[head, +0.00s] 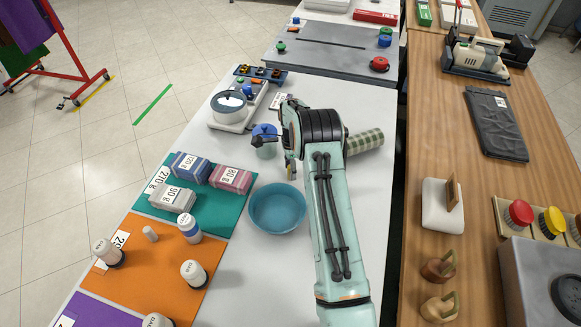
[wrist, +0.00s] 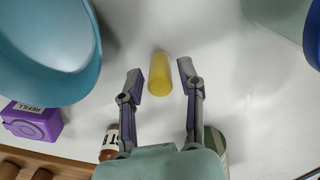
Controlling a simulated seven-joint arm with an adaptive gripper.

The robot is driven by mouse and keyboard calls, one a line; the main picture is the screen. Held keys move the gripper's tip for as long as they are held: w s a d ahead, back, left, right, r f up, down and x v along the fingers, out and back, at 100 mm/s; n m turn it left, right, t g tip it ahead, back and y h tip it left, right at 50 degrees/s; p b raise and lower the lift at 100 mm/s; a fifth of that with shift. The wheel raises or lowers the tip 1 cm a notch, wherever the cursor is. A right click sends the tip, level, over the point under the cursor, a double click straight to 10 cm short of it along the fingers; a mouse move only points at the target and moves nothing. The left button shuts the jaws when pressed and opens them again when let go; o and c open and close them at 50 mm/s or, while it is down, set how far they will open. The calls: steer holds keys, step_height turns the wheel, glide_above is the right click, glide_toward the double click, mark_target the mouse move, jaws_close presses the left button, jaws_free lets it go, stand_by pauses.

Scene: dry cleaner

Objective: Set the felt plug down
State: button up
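A short yellow cylinder (wrist: 160,73), which looks like the felt plug, is between my gripper's two fingers in the wrist view (wrist: 161,78). A gap shows on each side of it, so my gripper is open and apart from it. The plug appears to be on the white table (wrist: 190,25); its exact height is hard to tell. In the head view my gripper (head: 290,168) points down just beyond the teal bowl (head: 277,208), largely hidden by my arm. Only a bit of yellow shows there.
A jar with a blue lid (head: 265,140) stands close left of my gripper, a green checked roll (head: 364,142) to its right. In the wrist view a purple refill box (wrist: 33,121) and a brown bottle (wrist: 109,143) are near. Mats with bundles and bottles (head: 193,272) lie left.

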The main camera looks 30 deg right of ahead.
step_height(320, 180, up, 11)
steer(key=s+a+r+n, duration=0.5)
steer(key=a+r, duration=0.1)
steer(key=r, duration=0.3)
steer(key=s+a+r+n, duration=0.5)
steer(key=s+a+n, duration=0.15)
steer(key=s, duration=0.25)
steer(key=s+a+f+n, duration=0.1)
steer(key=s+a+n, duration=0.2)
steer(key=s, duration=0.7)
steer(key=s+a+f+n, duration=0.1)
steer(key=s+a+n, duration=0.3)
steer(key=s+n, duration=0.3)
steer(key=s, duration=0.2)
steer(key=shift+s+f+y, duration=0.15)
steer(key=shift+s+y, duration=0.2)
steer(key=shift+y, duration=0.05)
steer(key=o, duration=0.5)
